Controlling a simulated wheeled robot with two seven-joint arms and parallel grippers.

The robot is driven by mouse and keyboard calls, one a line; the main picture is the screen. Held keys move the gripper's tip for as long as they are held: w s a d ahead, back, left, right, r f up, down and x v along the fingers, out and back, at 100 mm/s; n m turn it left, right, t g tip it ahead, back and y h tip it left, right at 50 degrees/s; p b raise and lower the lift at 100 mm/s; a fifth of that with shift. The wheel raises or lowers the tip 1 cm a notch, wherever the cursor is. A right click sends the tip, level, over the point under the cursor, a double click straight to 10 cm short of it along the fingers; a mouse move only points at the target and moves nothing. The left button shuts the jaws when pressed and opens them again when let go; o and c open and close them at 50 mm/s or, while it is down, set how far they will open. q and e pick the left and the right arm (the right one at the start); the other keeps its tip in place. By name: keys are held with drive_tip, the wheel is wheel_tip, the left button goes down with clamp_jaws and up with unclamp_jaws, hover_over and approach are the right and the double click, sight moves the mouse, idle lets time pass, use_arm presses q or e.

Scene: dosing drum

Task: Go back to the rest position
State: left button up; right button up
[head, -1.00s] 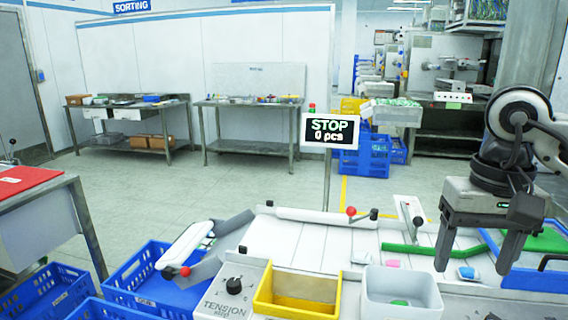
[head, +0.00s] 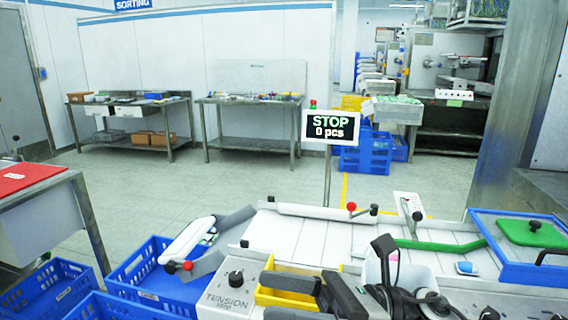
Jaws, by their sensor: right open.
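My right gripper (head: 270,298) is low at the bottom middle of the head view. Its two dark fingers point left, stand apart and have nothing visible between them. It appears over or in front of the yellow bin (head: 284,297). My right wrist and arm cover much of the white bin (head: 415,277) and the bench front. My left gripper is not in view.
A white belt table (head: 300,238) carries a green bar (head: 440,244) and a small blue item (head: 466,268). The tension panel (head: 228,295) stands left of the gripper. A blue frame with a green plate (head: 530,232) is at right. A sign (head: 331,127) reads STOP, 0 pcs.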

drive_tip(key=w+d+f+m+t+h, duration=0.2)
drive_tip(key=d+f+m+t+h, duration=0.3)
drive_tip(key=m, duration=0.7)
drive_tip(key=w+d+f+m+t+h, duration=0.1)
drive_tip(key=f+m+t+h, duration=0.45)
drive_tip(key=m, duration=0.65)
drive_tip(key=w+d+f+m+t+h, duration=0.25)
drive_tip(key=f+m+t, duration=0.45)
drive_tip(key=m, duration=0.5)
drive_tip(key=s+d+f+m+g+h, duration=0.2)
drive_tip(key=s+d+f+m+g, duration=0.1)
drive_tip(key=s+f+m, duration=0.3)
drive_tip(key=s+d+f+m+g+h, duration=0.3)
drive_tip(key=s+f+m, duration=0.3)
drive_tip(key=f, duration=0.5)
drive_tip(key=shift+s+d+f, duration=0.15)
drive_tip(key=shift+s+d, duration=0.05)
drive_tip(key=shift+s, duration=0.4)
